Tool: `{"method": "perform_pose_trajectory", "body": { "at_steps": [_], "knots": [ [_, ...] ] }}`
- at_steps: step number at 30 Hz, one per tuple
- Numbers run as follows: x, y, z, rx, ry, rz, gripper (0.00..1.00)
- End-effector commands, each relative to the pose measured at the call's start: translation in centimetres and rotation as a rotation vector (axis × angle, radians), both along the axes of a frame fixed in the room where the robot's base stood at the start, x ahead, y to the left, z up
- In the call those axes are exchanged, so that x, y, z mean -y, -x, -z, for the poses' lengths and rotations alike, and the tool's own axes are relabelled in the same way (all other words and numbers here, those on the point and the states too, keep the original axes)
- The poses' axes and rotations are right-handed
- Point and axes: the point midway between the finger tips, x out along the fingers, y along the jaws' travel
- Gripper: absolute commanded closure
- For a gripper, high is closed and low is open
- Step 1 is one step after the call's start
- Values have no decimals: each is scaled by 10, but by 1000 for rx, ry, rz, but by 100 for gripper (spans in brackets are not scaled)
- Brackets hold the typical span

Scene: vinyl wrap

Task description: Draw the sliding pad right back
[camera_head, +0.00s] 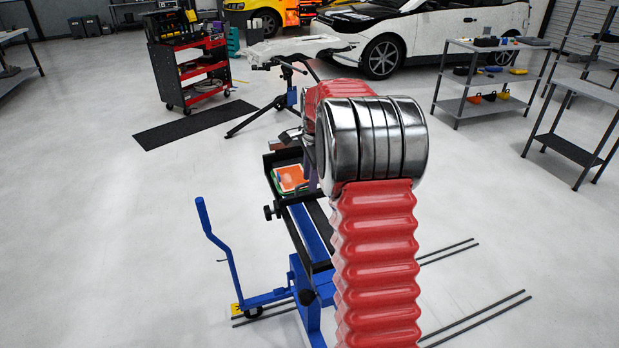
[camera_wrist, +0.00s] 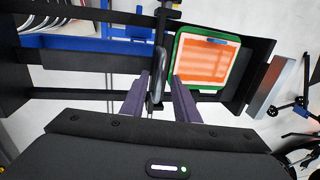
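My gripper (camera_wrist: 159,85) shows in the wrist view as two purple fingers standing apart. A dark upright rounded bar or handle (camera_wrist: 157,72) lies between the fingers in the picture, with a visible gap on both sides. I cannot tell how deep it sits between them. It appears joined to a black and blue stand (camera_head: 315,232), but I cannot make out for certain which part is the sliding pad. An orange panel with a white and green border (camera_wrist: 208,62) lies just right of the fingers; in the head view it lies on the stand. My arm hides most of the gripper there.
The stand has dark side knobs and a blue lever (camera_head: 220,245) at left. A tripod (camera_head: 278,90) stands behind it. A red tool cart (camera_head: 190,72), a grey shelf (camera_head: 487,85) and a white car (camera_head: 425,38) are farther off. Floor on both sides is mostly clear.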

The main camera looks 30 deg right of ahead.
Motion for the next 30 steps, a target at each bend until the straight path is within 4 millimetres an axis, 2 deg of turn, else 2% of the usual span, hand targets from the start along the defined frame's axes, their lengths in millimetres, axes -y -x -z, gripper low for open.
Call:
{"method": "perform_pose_trajectory", "body": {
  "at_steps": [3, 15, 30],
  "knots": [
    [0, 0, 0, 0, 0, 0, 73],
    [0, 0, 0, 0, 0, 1, 100],
    [-3, -1, -1, 2, 1, 0, 100]
  ]
}}
